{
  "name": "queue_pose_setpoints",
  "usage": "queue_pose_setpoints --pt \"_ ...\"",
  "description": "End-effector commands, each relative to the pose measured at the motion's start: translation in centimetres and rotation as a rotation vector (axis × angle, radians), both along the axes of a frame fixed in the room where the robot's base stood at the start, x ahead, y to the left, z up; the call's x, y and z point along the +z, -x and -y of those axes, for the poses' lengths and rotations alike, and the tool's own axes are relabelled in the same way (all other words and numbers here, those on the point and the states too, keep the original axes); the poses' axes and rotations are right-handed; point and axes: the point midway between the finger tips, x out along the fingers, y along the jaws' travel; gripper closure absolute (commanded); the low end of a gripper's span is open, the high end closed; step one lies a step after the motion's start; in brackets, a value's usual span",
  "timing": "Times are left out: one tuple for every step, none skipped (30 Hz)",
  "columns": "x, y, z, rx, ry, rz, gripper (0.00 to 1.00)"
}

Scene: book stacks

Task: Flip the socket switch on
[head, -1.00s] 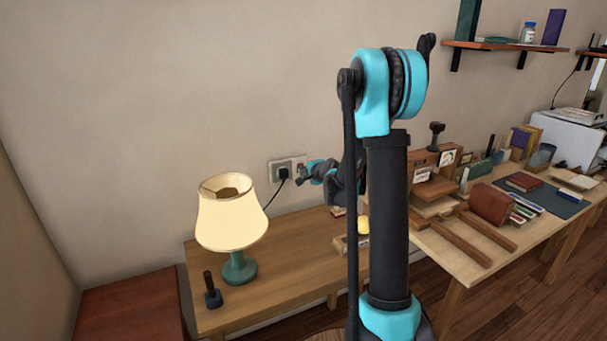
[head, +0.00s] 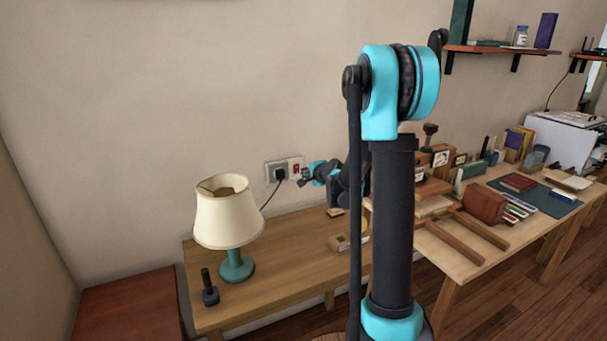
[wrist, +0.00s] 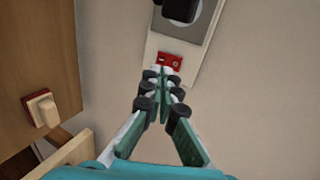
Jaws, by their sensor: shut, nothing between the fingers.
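The socket plate (head: 271,174) is on the wall behind the table, with a black plug in its left part. The red switch (head: 297,168) is on its right part. It also shows in the wrist view (wrist: 170,60), just beyond my fingertips. My gripper (head: 303,182) is shut and empty, just right of and below the switch. In the wrist view, its fingertips (wrist: 163,75) are together at the lower edge of the red switch; I cannot tell whether they touch it. Which way the switch is tipped is too small to tell.
A lamp (head: 229,217) with a cream shade and green base stands on the wooden table (head: 290,260), left of my arm. A dark upright handle (head: 209,288) stands at the table's front left. A small wooden box (head: 340,243) sits near my arm. The table's middle is clear.

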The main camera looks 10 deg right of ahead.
Motion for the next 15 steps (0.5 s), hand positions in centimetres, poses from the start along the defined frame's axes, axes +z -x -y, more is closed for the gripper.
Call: queue_pose_setpoints --pt "0.3 0.7 0.3 -0.001 0.0 0.0 1.0" --pt "0.5 1.1 0.4 -0.001 0.0 0.0 1.0" --pt "0.7 1.6 0.6 -0.002 0.001 0.0 1.0" --pt "0.9 2.0 0.7 -0.002 0.0 0.0 1.0" --pt "1.1 2.4 0.9 -0.003 -0.001 0.0 1.0" --pt "1.4 3.0 1.1 -0.002 0.0 0.001 1.0" --pt "1.6 3.4 1.2 -0.002 0.0 0.001 1.0" --pt "1.8 3.8 1.3 -0.002 0.001 0.0 1.0" --pt "2.0 4.4 1.5 -0.002 0.0 0.0 1.0" --pt "2.2 4.8 1.6 -0.002 0.0 0.0 1.0" --pt "2.4 5.2 1.8 -0.001 0.0 0.0 1.0" --pt "2.6 5.7 1.9 -0.001 0.0 0.0 1.0" --pt "2.8 6.0 2.0 -0.002 0.0 0.0 1.0" --pt "2.9 6.4 2.2 -0.002 0.0 0.0 1.0" --pt "3.1 6.7 2.3 -0.002 0.0 0.0 1.0"
